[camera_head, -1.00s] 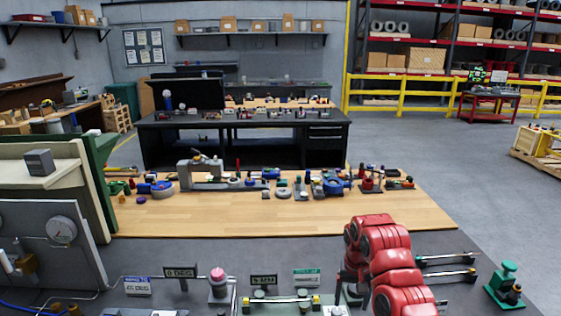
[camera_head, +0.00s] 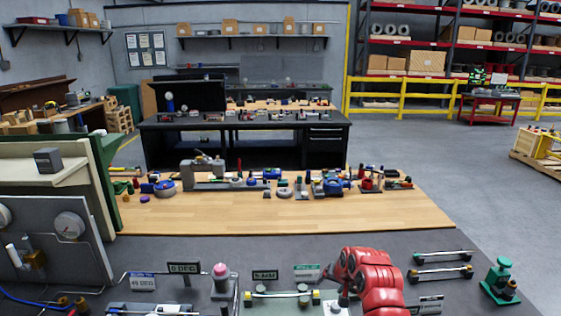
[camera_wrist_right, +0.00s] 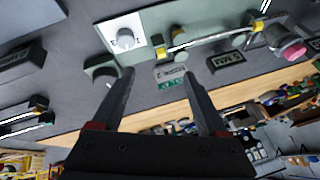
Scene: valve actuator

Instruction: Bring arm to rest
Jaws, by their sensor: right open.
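My right arm (camera_head: 375,282) is red and comes in from the bottom of the head view, right of the middle. Its gripper end (camera_head: 338,288) is dark and partly hidden by the arm, above the grey bench. In the right wrist view my right gripper (camera_wrist_right: 158,76) is open, with two dark fingers apart and nothing between them. A small label plate (camera_wrist_right: 170,75) shows beyond the fingertips. My left arm and gripper are not in the head view.
Near the right arm stand a fixture with a yellow-ended rod (camera_head: 280,294), a pink-topped part (camera_head: 220,275), metal rods (camera_head: 442,273) and a green-topped part (camera_head: 501,275). A wooden worktop (camera_head: 260,213) with several tools lies behind. A gauge panel (camera_head: 45,250) stands at left.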

